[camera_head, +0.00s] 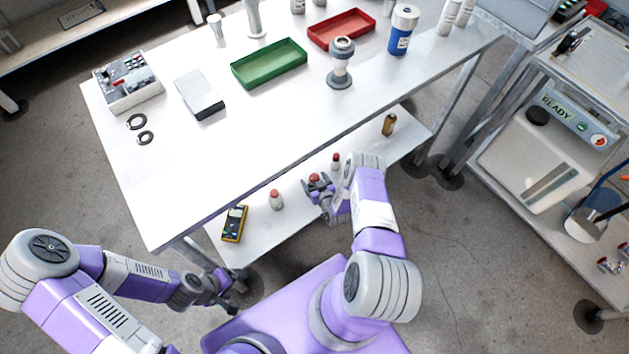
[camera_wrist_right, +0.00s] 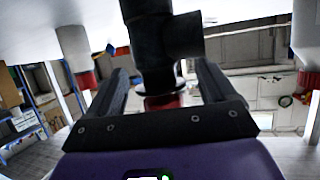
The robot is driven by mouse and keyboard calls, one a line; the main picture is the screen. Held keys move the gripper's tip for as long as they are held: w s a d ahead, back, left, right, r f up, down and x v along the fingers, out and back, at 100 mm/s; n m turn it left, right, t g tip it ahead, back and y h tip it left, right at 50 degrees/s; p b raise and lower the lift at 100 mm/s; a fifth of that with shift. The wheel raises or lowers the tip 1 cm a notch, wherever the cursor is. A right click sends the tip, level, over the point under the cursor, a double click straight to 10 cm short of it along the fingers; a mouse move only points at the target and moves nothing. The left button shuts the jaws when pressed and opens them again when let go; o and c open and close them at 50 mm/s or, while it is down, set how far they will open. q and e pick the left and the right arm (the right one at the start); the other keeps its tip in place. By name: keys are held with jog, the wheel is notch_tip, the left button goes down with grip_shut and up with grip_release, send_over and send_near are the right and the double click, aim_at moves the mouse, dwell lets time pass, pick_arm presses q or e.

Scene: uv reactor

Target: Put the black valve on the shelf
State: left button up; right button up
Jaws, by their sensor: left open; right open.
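The black valve (camera_head: 318,186) with a red top is at my right gripper (camera_head: 322,190), over the white lower shelf (camera_head: 255,247) under the table. In the right wrist view, which appears upside down, the black valve (camera_wrist_right: 152,45) shows a side branch and sits between the two spread fingers, with gaps beside it. My right gripper is open around it. My left gripper (camera_head: 228,291) is open and empty, low at the left, near the shelf's front corner.
Red-capped bottles stand on the shelf on either side of the valve, one left (camera_head: 276,200) and one right (camera_head: 336,161). A yellow meter (camera_head: 234,223) and a small brown bottle (camera_head: 389,124) are also there. The tabletop (camera_head: 200,180) overhangs the shelf; its near left area is clear.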

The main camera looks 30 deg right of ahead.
jog(key=shift+r, duration=0.15)
jog(key=p+v, duration=0.5)
jog(key=v, duration=0.7)
jog(key=shift+s, duration=0.1)
